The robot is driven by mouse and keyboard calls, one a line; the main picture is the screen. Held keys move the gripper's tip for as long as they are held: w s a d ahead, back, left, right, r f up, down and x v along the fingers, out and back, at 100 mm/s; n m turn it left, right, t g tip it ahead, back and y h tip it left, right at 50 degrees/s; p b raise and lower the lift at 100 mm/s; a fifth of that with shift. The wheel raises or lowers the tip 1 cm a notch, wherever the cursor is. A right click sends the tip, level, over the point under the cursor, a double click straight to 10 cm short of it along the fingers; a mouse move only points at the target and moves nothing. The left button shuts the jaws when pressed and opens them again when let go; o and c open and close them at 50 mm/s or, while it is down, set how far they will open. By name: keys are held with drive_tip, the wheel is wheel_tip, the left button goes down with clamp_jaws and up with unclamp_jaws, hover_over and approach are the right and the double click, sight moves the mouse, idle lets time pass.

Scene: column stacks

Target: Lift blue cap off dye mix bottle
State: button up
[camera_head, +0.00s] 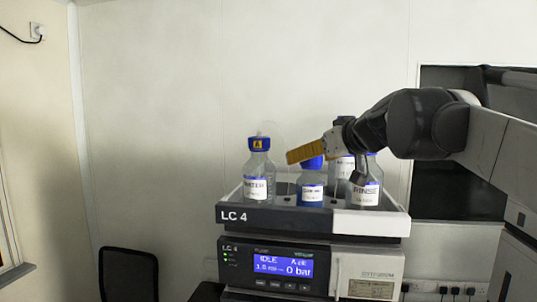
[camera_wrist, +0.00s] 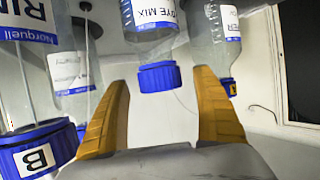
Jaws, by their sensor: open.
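The dye mix bottle (camera_head: 311,190) holds blue liquid and stands in the tray on top of the LC 4 stack. Its blue cap (camera_head: 313,162) sits on its neck, partly hidden behind my gripper (camera_head: 303,153). In the wrist view, which is upside down, the DYE MIX label (camera_wrist: 153,12) and the blue cap (camera_wrist: 159,78) show. My gripper (camera_wrist: 165,84) is open, with one yellow finger on each side of the cap in that view. Clear gaps show between cap and fingers, and nothing is held. Depth between fingertips and cap is hard to tell.
The water bottle (camera_head: 257,178) with cap A stands left in the tray (camera_head: 270,216). The rinse bottle (camera_head: 366,190) stands right, and its cap B (camera_wrist: 38,152) lies close to the left finger in the wrist view. Another bottle (camera_head: 345,170) stands behind. Space above is clear.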

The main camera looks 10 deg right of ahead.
drive_tip(key=shift+w+a, duration=0.1)
drive_tip(key=shift+w, duration=0.1)
drive_tip(key=shift+s, duration=0.25)
drive_tip(key=shift+c, duration=0.6)
drive_tip(key=shift+s, duration=0.1)
drive_tip(key=c, duration=0.9)
drive_tip(key=shift+r, duration=0.6)
wheel_tip(320, 180, up, 3)
drive_tip(key=shift+f+b, duration=0.1)
drive_tip(key=shift+b, duration=0.3)
drive_tip(key=shift+c, duration=0.2)
drive_tip(key=d+r, duration=0.7)
drive_tip(key=d, duration=0.4)
drive_tip(key=shift+w+d+b, duration=0.35)
drive_tip(key=shift+w+d, duration=0.05)
